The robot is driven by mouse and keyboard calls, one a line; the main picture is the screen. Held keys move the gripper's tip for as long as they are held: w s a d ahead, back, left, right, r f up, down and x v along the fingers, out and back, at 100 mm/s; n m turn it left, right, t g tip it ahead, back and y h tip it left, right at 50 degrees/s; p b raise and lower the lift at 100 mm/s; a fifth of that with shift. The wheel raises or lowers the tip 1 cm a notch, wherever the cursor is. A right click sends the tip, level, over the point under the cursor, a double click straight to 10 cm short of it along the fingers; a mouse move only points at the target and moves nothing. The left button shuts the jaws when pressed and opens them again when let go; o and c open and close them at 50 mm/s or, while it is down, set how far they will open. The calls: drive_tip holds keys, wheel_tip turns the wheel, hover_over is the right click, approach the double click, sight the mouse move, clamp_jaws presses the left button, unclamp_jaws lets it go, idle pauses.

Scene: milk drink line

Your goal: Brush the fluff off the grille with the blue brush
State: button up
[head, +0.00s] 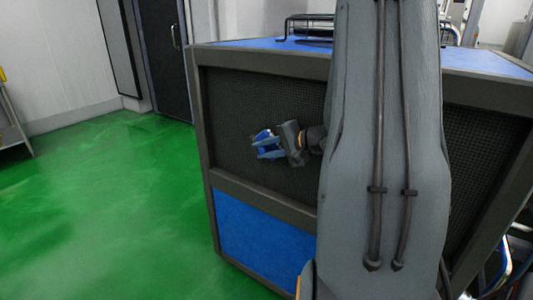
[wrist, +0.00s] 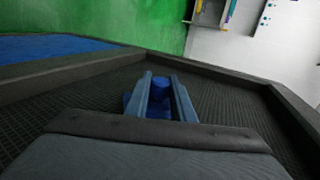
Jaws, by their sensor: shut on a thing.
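The grille (head: 237,110) is a dark mesh panel in a grey frame on the side of a large cabinet. It also fills much of the wrist view (wrist: 225,110). My gripper (head: 264,145) is in front of the left part of the grille. It is shut on the blue brush (wrist: 161,88), which shows between the two fingers in the wrist view. The brush also shows as a small blue shape in the head view (head: 262,136). I cannot tell whether its bristles touch the mesh. I see no clear fluff on the visible mesh; my arm hides the middle of the grille.
The cabinet has a blue lower panel (head: 262,236) and a blue top (head: 262,43) with a black wire rack (head: 300,28) on it. The green floor (head: 110,205) to the left is clear. A metal table (head: 14,125) stands at the far left edge.

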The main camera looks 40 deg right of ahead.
drive_tip(key=shift+w+a+r+b, duration=1.3)
drive_tip(key=shift+w+b, duration=1.75)
drive_tip(key=shift+w, duration=1.65)
drive_tip(key=shift+s+d+f+b, duration=0.1)
drive_tip(key=shift+s+d+b, duration=0.35)
drive_tip(key=shift+s, duration=1.15)
drive_tip(key=shift+s+d+f+b, duration=0.15)
drive_tip(key=shift+s+d+b, duration=0.3)
drive_tip(key=shift+s, duration=1.15)
drive_tip(key=shift+s+d+f+b, duration=0.1)
drive_tip(key=shift+s+d+b, duration=0.35)
drive_tip(key=shift+s, duration=1.15)
drive_tip(key=shift+s+d, duration=0.35)
drive_tip(key=shift+s, duration=0.35)
drive_tip(key=shift+s+d, duration=0.35)
drive_tip(key=shift+s, duration=0.35)
drive_tip(key=shift+s+d, duration=0.35)
drive_tip(key=shift+s, duration=0.35)
drive_tip(key=shift+s+d, duration=0.15)
drive_tip(key=shift+s, duration=0.4)
drive_tip(key=shift+s+d, duration=0.15)
drive_tip(key=shift+s, duration=0.35)
drive_tip(key=s+a+b, duration=0.1)
drive_tip(key=s+a, duration=0.1)
drive_tip(key=a, duration=0.4)
